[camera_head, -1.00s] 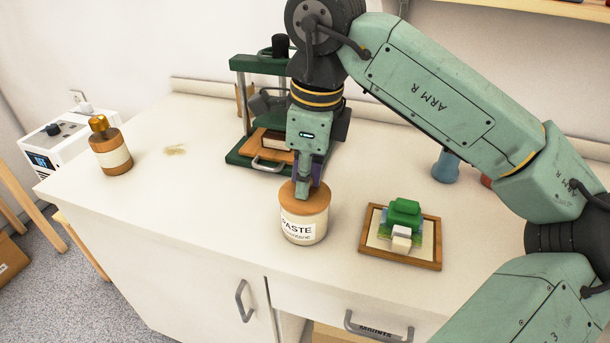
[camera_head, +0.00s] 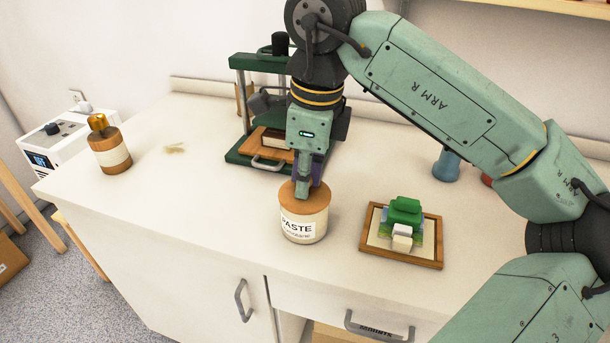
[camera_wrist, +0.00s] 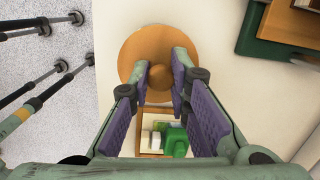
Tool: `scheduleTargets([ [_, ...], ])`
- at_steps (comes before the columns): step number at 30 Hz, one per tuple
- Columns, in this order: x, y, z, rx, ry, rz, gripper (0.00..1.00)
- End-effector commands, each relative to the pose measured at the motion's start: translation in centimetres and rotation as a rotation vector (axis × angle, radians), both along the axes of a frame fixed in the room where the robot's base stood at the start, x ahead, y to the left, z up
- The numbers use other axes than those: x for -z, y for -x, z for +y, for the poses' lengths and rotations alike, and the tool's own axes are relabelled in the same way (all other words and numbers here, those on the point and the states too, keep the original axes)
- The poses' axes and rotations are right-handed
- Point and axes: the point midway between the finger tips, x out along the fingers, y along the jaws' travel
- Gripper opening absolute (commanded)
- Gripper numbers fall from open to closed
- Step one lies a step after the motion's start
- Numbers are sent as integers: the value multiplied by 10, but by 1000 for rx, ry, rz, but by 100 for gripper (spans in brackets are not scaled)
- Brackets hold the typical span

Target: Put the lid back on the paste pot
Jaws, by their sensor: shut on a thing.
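The paste pot (camera_head: 303,224) is a cream jar labelled PASTE, upright on the white counter. Its round wooden lid (camera_head: 291,200) sits on top of the pot and looks level. In the wrist view the lid (camera_wrist: 138,50) shows as a tan disc with a round knob (camera_wrist: 159,73) in its middle. My gripper (camera_head: 305,190) points down onto the lid from above. In the wrist view my gripper (camera_wrist: 160,75) has its purple-padded fingers on either side of the knob, shut on it. The lid hides the pot's mouth, so I cannot tell whether it is fully seated.
A framed print (camera_head: 436,243) with green and white blocks lies right of the pot. A green press (camera_head: 240,159) stands behind. A brown bottle (camera_head: 110,153) is at the far left. The counter (camera_head: 190,215) left of the pot is clear.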

Motion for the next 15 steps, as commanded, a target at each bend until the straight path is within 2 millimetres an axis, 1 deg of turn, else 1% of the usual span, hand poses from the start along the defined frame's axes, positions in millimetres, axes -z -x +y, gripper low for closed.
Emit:
scheduleTargets([
  [12,0,0,0,0,0,0,0],
  [13,0,0,0,0,0,0,19],
  [15,0,0,0,0,0,0,24],
])
